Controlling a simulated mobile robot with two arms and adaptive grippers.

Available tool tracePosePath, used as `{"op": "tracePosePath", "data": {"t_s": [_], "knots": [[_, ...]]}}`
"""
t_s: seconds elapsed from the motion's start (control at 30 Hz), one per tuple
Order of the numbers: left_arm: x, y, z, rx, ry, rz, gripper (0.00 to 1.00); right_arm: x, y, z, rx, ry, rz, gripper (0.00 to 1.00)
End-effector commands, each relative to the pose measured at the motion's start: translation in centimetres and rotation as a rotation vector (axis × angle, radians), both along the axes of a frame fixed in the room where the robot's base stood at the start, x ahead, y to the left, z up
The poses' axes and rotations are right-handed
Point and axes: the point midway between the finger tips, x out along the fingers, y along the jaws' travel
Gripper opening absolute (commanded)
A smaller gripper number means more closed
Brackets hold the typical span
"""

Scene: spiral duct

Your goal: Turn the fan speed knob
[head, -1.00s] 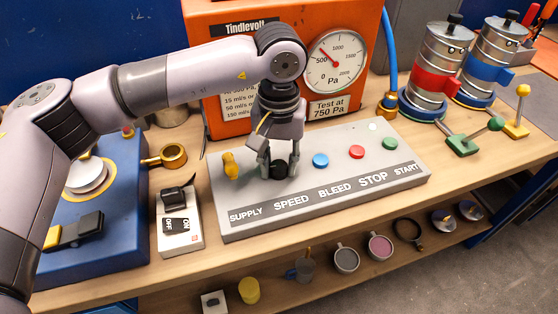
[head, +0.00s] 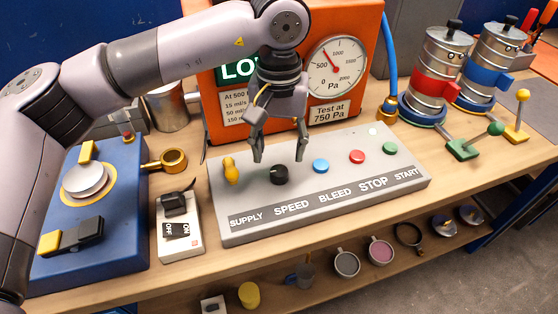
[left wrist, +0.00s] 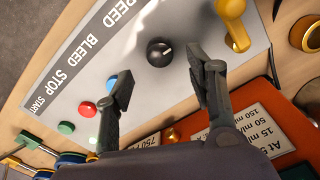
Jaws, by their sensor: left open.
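The black fan speed knob (head: 279,175) sits on the sloped grey panel above the word SPEED. It also shows in the left wrist view (left wrist: 160,52), with a pale pointer line on its top. My left gripper (head: 278,158) is open and empty, raised above and behind the knob. In the left wrist view its two fingers (left wrist: 160,85) are spread apart, with the knob beyond their tips and not touched. My right gripper is not in view.
The panel (head: 240,196) also carries a yellow supply lever (head: 231,169), a blue button (head: 321,166), a red button (head: 357,157) and a green button (head: 390,144). An orange box with a gauge (head: 336,66) stands behind. A white switch box (head: 179,232) lies left.

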Motion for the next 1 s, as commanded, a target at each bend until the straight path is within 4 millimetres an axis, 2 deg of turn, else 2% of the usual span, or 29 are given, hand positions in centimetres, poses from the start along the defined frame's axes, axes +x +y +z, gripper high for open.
{"op": "tracePosePath", "data": {"t_s": [0.1, 0.3, 0.5, 0.87, 1.0], "knots": [[0.1, -0.1, 2.7, -0.002, -0.004, 0.0, 0.51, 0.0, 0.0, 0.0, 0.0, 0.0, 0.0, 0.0], [0.0, 0.0, 5.5, 0.001, 0.0, -0.001, 0.51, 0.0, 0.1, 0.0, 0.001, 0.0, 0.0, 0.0], [0.0, 0.0, 6.5, 0.0, 0.001, -0.001, 0.51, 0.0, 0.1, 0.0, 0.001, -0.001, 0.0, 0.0], [0.0, 0.0, 6.5, 0.0, 0.001, -0.001, 0.51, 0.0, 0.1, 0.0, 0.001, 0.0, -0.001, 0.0], [0.0, 0.0, 8.1, 0.0, 0.0, -0.001, 0.51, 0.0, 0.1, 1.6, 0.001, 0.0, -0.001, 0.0]]}}
